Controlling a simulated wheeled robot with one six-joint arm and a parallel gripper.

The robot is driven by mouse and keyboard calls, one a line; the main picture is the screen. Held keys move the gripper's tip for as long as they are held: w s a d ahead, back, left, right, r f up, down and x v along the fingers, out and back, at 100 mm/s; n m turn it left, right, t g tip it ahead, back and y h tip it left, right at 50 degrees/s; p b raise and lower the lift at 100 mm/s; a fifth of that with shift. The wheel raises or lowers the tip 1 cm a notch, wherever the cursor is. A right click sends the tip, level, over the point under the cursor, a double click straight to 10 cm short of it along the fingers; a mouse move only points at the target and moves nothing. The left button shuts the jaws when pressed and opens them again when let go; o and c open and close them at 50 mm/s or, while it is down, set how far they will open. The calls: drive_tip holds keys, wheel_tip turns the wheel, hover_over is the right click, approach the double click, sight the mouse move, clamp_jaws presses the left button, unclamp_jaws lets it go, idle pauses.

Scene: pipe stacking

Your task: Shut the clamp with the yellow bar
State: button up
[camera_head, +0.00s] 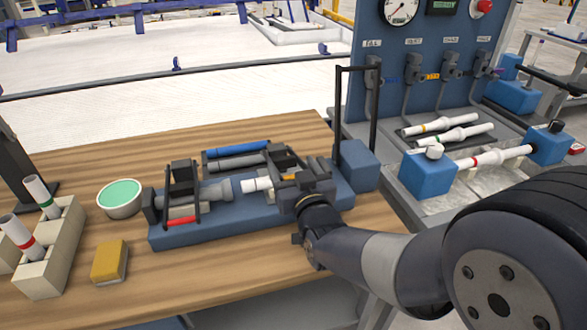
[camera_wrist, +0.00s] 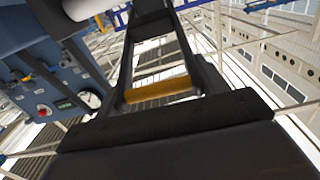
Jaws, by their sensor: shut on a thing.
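The dark blue clamp fixture (camera_head: 235,228) lies on the wooden bench. Its left clamp (camera_head: 182,172) has a red bar (camera_head: 183,221) low on its near side. A grey pipe (camera_head: 213,191) and a short white pipe (camera_head: 256,184) lie along the fixture. My gripper (camera_head: 290,178) is at the right clamp and covers much of it. In the wrist view, the yellow bar (camera_wrist: 158,90) spans the gap between my dark fingers, and I am shut on it.
A tall black frame (camera_head: 339,110) and a blue block (camera_head: 358,165) stand right of the fixture. A yellow sponge-like block (camera_head: 110,262), a green-topped bowl (camera_head: 120,198) and a pipe rack (camera_head: 60,255) are at left. Bench behind the fixture is clear.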

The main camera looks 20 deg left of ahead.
drive_tip(key=c, duration=0.3)
drive_tip(key=shift+s+d+f+t+y+b, duration=0.25)
drive_tip(key=shift+f+b, duration=0.65)
drive_tip(key=shift+b, duration=1.55)
drive_tip(key=shift+s+a+f+t+b, duration=0.1)
drive_tip(key=shift+f+t+b, duration=0.6)
drive_tip(key=shift+b, duration=1.75)
drive_tip(key=shift+s+d+f+t+y+b, duration=0.15)
drive_tip(key=shift+f+b, duration=0.9)
drive_tip(key=shift+b, duration=1.4)
drive_tip(key=o, duration=1)
drive_tip(key=shift+o, duration=1)
drive_tip(key=shift+r, duration=0.1)
